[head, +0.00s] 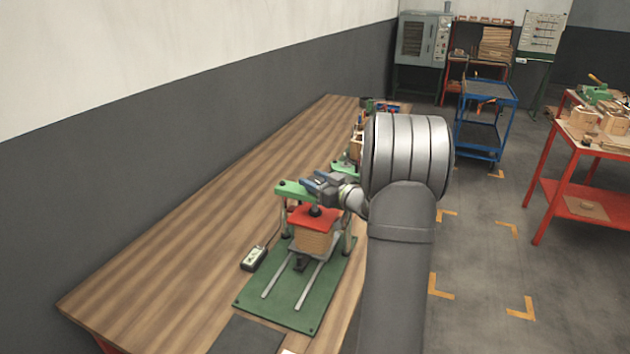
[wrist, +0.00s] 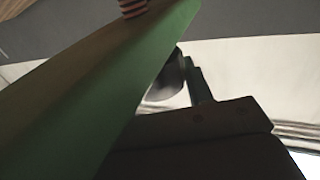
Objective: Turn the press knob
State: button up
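The press stands on a green baseplate (head: 251,300) on the wooden bench. Its green crossbar (head: 291,188) spans the top, and a red pressing plate (head: 313,217) sits below it on a stack of light wooden pieces (head: 316,241). My gripper (head: 314,184) is at the crossbar, above the red plate, coming from the right. The press knob cannot be made out and seems hidden by my gripper. In the wrist view a green beam (wrist: 150,65) fills much of the left, with a dark shape beside it. I cannot tell whether the fingers are open or closed.
A small switch box (head: 254,257) with a cable lies left of the press. More fixtures stand farther back on the bench (head: 190,260), whose left side is clear. A blue cart (head: 487,95) and a red table (head: 560,160) stand across the floor.

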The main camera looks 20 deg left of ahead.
jog(key=c, duration=0.3)
jog(key=shift+n+g+y, duration=0.4)
jog(key=shift+n+g, duration=0.4)
jog(key=shift+g, duration=0.4)
jog(key=o, duration=1)
jog(key=v, duration=1.7)
jog(key=shift+d, duration=0.2)
